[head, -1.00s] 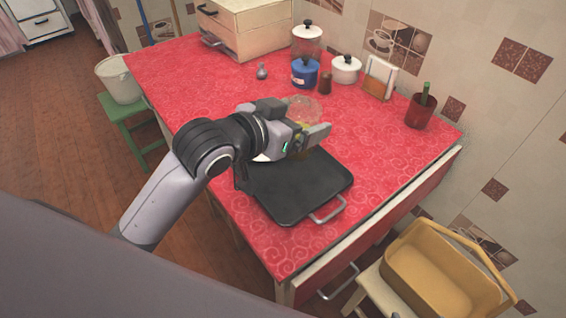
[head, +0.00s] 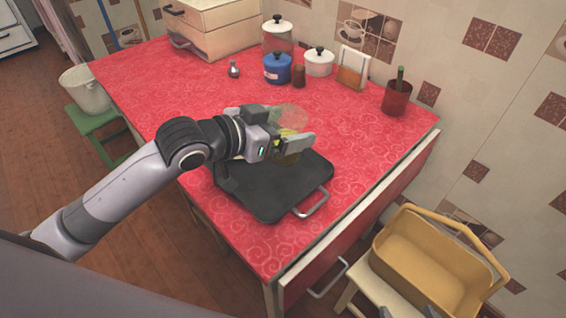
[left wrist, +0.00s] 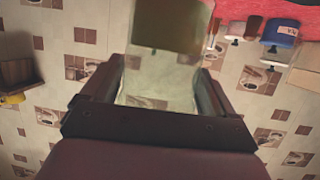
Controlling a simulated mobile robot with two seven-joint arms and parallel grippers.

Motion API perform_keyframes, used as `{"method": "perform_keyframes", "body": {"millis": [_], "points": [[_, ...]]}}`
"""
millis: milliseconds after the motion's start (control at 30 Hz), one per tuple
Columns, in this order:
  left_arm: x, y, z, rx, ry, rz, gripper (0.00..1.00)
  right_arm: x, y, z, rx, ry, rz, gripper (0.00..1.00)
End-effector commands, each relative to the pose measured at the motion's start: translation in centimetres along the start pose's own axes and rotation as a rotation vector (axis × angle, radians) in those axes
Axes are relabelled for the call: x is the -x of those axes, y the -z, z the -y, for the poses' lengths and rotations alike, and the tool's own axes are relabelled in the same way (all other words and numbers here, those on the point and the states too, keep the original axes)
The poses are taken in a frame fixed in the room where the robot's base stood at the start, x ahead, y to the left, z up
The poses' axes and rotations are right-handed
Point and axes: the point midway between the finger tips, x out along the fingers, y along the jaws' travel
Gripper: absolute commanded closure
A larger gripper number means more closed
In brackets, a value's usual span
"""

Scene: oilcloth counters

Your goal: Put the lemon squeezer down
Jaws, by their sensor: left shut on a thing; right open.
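My left gripper (head: 287,146) is shut on the lemon squeezer (head: 290,117), a see-through, yellowish-green thing with an olive part. It is held over the far edge of the black tray (head: 262,192) on the red counter; the fingers hide its middle. The left wrist view shows the squeezer (left wrist: 160,85) between the fingers, its olive part at the top of that picture. I cannot tell its exact height above the tray. The tips of my right gripper (head: 409,312) just show at the bottom edge, apart and empty.
The red counter (head: 150,85) has free room left of and behind the tray. A yellow basket (head: 420,275) stands lower right.

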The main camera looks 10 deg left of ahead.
Motion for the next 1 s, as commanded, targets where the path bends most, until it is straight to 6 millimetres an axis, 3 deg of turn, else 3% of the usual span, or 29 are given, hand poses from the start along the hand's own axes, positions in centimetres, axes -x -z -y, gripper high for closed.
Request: {"method": "perform_keyframes", "body": {"millis": [100, 367, 600, 1000], "points": [[-1.0, -2.8, 0.0, 0.001, -0.001, 0.000, 0.52, -0.3, -0.1, 0.1, -0.002, 0.004, 0.000, 0.10], [-1.9, -5.1, 0.0, -0.001, 0.000, -0.004, 0.52, -0.5, -0.4, 0.3, -0.003, 0.008, 0.003, 0.10], [-3.1, -8.4, 0.0, 0.000, 0.000, -0.003, 0.52, -0.8, -0.7, 0.3, -0.003, 0.010, 0.003, 0.10], [-3.3, -8.9, 0.0, -0.002, 0.000, -0.004, 0.52, -0.8, -0.3, 0.3, -0.003, 0.011, -0.003, 0.10]]}}
